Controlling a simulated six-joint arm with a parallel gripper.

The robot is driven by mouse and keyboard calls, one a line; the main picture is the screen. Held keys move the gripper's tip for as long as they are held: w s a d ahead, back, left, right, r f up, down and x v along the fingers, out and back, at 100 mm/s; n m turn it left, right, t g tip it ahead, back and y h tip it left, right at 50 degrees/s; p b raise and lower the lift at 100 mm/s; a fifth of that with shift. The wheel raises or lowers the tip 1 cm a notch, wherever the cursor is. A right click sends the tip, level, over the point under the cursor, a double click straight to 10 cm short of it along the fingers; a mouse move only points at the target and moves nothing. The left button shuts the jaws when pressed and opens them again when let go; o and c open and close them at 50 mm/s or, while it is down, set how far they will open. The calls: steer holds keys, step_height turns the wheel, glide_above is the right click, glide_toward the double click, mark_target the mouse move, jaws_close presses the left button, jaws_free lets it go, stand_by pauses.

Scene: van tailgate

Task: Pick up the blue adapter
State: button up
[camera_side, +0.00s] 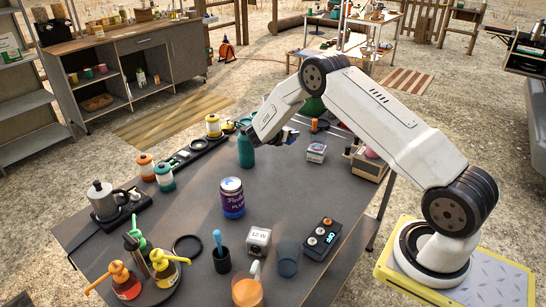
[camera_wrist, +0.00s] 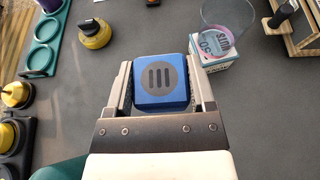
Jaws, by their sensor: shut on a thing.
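The blue adapter (camera_wrist: 161,78) is a blue block with rounded corners and a dark round patch with three bars on its face. In the wrist view it sits between the two fingers of my gripper (camera_wrist: 160,85), which are shut on its left and right sides. In the side view my gripper (camera_side: 284,131) is over the far part of the grey table, mostly hidden by my own arm. Only a small dark-blue bit shows there, and I cannot tell its height above the table.
A teal bottle (camera_side: 246,152) stands left of my gripper. A small white box (camera_side: 316,152) is to its right, near a wooden organizer (camera_side: 368,163).

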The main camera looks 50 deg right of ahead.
steer(key=s+a+r, duration=0.4)
steer(key=s, duration=0.4)
steer(key=shift+s, duration=0.15)
steer(key=shift+r, duration=0.1)
stand_by(0.6)
